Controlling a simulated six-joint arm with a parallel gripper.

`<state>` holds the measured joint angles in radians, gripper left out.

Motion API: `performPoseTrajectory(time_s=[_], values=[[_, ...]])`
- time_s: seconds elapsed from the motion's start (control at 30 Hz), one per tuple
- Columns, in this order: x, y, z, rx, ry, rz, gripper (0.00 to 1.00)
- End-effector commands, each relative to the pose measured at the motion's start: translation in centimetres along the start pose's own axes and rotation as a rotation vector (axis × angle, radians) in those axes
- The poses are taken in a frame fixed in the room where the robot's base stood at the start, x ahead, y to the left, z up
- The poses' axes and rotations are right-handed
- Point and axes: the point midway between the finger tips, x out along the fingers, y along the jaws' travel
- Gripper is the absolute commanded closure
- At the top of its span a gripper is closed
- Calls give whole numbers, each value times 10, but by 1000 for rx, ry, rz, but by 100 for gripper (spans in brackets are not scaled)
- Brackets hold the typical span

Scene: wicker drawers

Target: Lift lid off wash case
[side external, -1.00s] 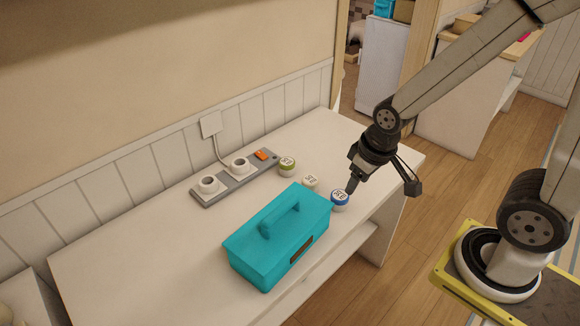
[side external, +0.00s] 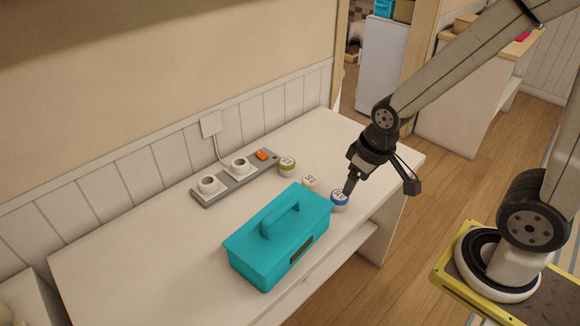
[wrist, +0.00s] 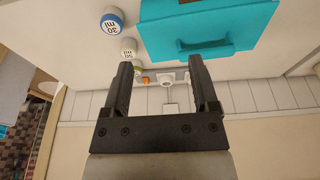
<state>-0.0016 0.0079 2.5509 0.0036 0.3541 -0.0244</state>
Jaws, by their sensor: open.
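The wash case is a teal box (side external: 272,262) with a flat lid (side external: 255,238) and a raised bar handle (side external: 279,221) on top. It sits on the white table, with the lid resting on it. In the wrist view the teal case (wrist: 205,28) fills the upper middle, partly cut off by the frame edge. My gripper (side external: 347,192) is above the table, to the right of the case and close to the blue-lidded jar. In the wrist view my gripper (wrist: 160,72) shows two fingers apart with nothing between them.
A blue-lidded jar (side external: 340,201), a cream jar (side external: 310,182) and a green jar (side external: 287,166) stand in a row behind the case. A grey power strip (side external: 232,180) with plugs and an orange switch (side external: 262,155) lies near the wall. The left tabletop (side external: 120,255) is clear.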

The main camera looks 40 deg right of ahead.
Motion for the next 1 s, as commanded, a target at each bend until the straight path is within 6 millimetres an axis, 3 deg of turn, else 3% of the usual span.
performPoseTrajectory(time_s=[0.27,1.0], values=[[8,-7,-20,-205,-30,-20,24],[65,-53,-97,-1200,-92,-204,24]])
